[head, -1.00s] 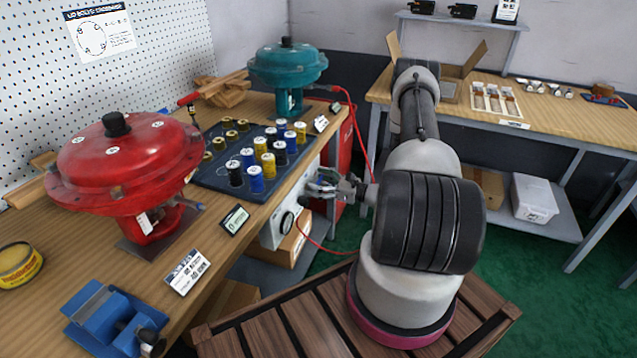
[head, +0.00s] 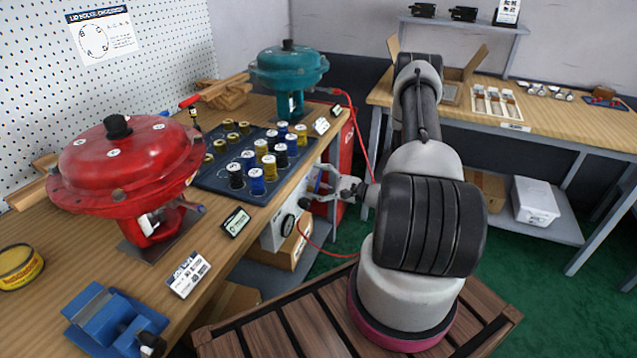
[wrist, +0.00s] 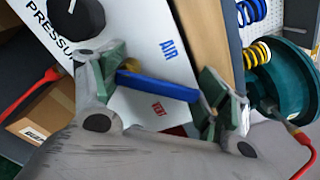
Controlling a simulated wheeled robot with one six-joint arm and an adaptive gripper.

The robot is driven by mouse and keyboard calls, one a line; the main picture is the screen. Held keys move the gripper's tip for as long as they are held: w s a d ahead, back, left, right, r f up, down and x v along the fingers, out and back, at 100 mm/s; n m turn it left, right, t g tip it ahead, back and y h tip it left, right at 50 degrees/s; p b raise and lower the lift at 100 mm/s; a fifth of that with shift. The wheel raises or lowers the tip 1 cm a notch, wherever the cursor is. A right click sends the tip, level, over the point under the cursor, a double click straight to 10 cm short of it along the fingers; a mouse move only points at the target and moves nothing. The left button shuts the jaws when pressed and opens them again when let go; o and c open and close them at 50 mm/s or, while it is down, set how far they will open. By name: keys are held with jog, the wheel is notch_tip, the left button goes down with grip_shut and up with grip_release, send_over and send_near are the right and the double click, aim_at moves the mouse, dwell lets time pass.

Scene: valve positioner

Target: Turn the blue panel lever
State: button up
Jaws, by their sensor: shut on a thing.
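The blue lever (wrist: 158,87) stands on a white panel below the bench edge, with a brass-coloured piece near its left end in the wrist view. My gripper (wrist: 162,85) has its two green-padded fingers at opposite ends of the lever, shut on it lengthwise. The panel (wrist: 140,45) carries a blue "AIR" label, a red label beside the lever, partly unreadable, and "PRESSURE" lettering near a black round knob (wrist: 76,14). In the head view my gripper (head: 325,186) is at the panel's right side, and the lever is only a small blue bit there.
The wooden bench (head: 255,228) overhangs the panel. On it are a red actuator (head: 125,170), a teal actuator (head: 288,68) and a dark tray (head: 212,180) of springs. A red cable (head: 355,130) hangs close beyond my gripper. Green floor is open at the right.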

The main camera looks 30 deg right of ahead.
jog(key=n, duration=0.3)
jog(key=a+n, duration=0.1)
jog(key=shift+s+r+n, duration=0.25)
jog(key=shift+s+n, duration=0.05)
jog(key=shift+s, duration=0.1)
jog(key=shift+s+a+n, duration=0.15)
jog(key=shift+a+n, duration=0.05)
jog(key=shift+n, duration=0.7)
jog(key=shift+s+a+n, duration=0.15)
jog(key=shift+a+n, duration=0.05)
jog(key=shift+n, duration=0.7)
jog(key=o, duration=1.5)
jog(key=shift+c, duration=0.2)
jog(key=shift+s, duration=0.1)
jog(key=v, duration=1.2)
